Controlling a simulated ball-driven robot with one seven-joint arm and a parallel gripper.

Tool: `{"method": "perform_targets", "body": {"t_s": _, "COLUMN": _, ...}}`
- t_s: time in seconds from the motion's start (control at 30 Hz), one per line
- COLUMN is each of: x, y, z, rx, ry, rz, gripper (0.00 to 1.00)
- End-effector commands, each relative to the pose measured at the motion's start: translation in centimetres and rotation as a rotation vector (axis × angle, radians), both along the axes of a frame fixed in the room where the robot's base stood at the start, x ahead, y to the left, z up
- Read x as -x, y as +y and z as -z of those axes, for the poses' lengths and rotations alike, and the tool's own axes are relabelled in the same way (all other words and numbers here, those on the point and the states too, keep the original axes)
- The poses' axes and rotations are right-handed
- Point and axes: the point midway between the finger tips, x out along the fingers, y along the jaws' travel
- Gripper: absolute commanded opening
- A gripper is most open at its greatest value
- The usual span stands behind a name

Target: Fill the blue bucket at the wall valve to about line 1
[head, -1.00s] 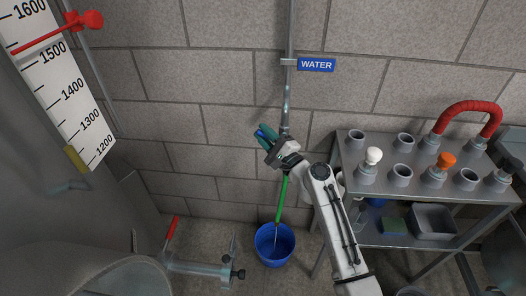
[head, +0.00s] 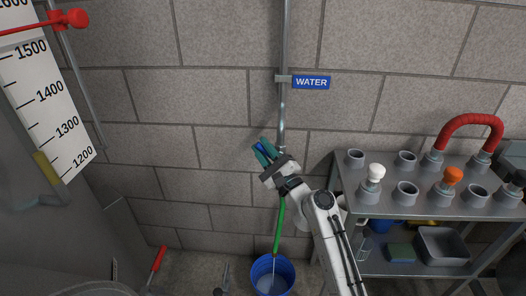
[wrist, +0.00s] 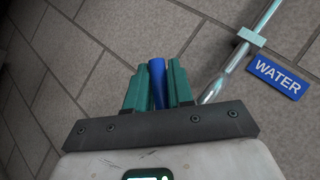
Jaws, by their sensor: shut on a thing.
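The blue bucket (head: 258,269) stands on the floor by the wall, partly cut off by the lower picture edge. A green hose (head: 279,228) hangs down the wall above it. A thin pale stream runs from the hose end into the bucket, and a paler surface shows inside. No fill lines can be read. My gripper (head: 265,152) is at the wall pipe (head: 283,117), above the bucket. Its teal fingers are shut on a blue handle (wrist: 157,82), which shows between them in the wrist view. The valve body is hidden behind my gripper.
A blue WATER sign (head: 311,82) is beside the pipe. A grey rack (head: 345,190) with cups, a red hose loop (head: 470,125) and a lower tray (head: 443,246) stands at right. A tank with a level scale (head: 48,92) and a red-handled lever (head: 158,258) are at left.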

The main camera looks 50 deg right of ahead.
Motion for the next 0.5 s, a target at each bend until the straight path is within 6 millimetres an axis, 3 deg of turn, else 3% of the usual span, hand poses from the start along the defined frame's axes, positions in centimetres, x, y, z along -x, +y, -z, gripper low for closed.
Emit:
{"method": "perform_targets", "body": {"t_s": 0.07, "x": 0.13, "y": -0.21, "z": -0.07, "rx": 0.002, "ry": -0.001, "rz": 0.006, "gripper": 0.0}}
{"method": "perform_targets", "body": {"t_s": 0.1, "x": 0.13, "y": -0.21, "z": -0.07, "rx": 0.002, "ry": -0.001, "rz": 0.006, "gripper": 0.23}}
{"method": "perform_targets", "body": {"t_s": 0.3, "x": 0.09, "y": -0.15, "z": -0.03, "rx": 0.002, "ry": 0.0, "rz": 0.004, "gripper": 0.42}}
{"method": "perform_targets", "body": {"t_s": 0.5, "x": 0.05, "y": -0.08, "z": 0.0, "rx": 0.002, "ry": 0.0, "rz": 0.002, "gripper": 0.42}}
